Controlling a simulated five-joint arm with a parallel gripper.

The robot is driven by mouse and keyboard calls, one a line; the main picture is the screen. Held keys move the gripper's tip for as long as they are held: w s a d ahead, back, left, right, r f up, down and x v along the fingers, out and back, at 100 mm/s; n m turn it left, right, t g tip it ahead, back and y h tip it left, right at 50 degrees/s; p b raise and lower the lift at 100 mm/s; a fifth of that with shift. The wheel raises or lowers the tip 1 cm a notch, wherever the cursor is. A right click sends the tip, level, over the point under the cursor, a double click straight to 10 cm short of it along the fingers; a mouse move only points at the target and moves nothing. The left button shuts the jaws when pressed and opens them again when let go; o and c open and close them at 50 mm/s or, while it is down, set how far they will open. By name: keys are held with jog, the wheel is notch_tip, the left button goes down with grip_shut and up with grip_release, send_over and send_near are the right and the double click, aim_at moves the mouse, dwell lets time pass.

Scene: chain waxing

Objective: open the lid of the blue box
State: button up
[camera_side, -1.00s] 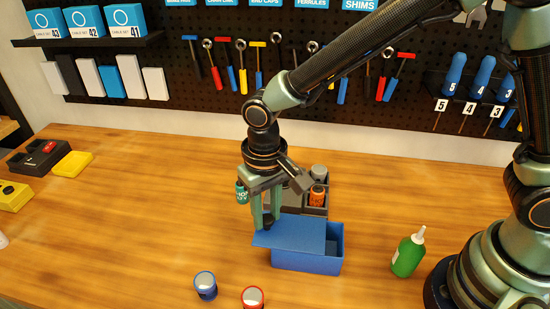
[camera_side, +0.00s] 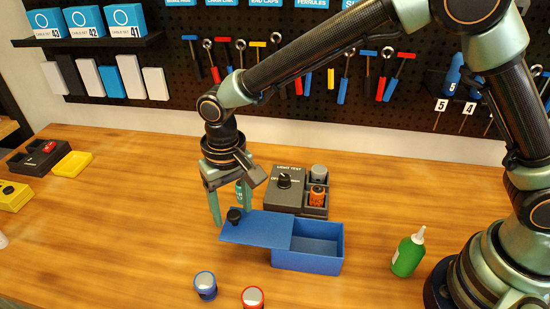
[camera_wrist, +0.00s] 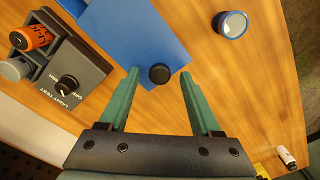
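The blue box (camera_side: 308,265) stands on the table with its top largely uncovered and its inside showing. Its flat blue lid (camera_side: 255,229) is slid to the left and overhangs the box's left side; in the wrist view the lid (camera_wrist: 135,35) fills the upper middle. A black knob (camera_side: 234,214) stands near the lid's left end. My gripper (camera_side: 232,215) is open around the knob. In the wrist view, the knob (camera_wrist: 159,73) lies between my spread fingertips (camera_wrist: 160,75), with a gap on both sides.
Behind the lid stands a grey light-test unit (camera_side: 284,197) with a dial and an orange battery (camera_side: 317,195). Blue-rimmed (camera_side: 205,286) and red-rimmed (camera_side: 252,298) cups stand in front. A green bottle (camera_side: 407,256) is right of the box.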

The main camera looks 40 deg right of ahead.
notch_tip(320, 180, up, 12)
dwell(0.7)
jog(key=s+d+r+t, duration=0.1)
jog(key=d+r, duration=0.2)
jog(key=d, duration=0.5)
jog(key=s+d+r+t, duration=0.1)
jog(key=d+r+t, duration=0.15)
jog(key=d, duration=0.45)
jog(key=s+d+f+t, duration=0.1)
jog(key=s+d+t, duration=0.1)
jog(key=s+d, duration=0.5)
jog(key=d, duration=0.5)
jog(key=shift+s+d+f, duration=0.15)
jog(key=shift+s+f, duration=0.1)
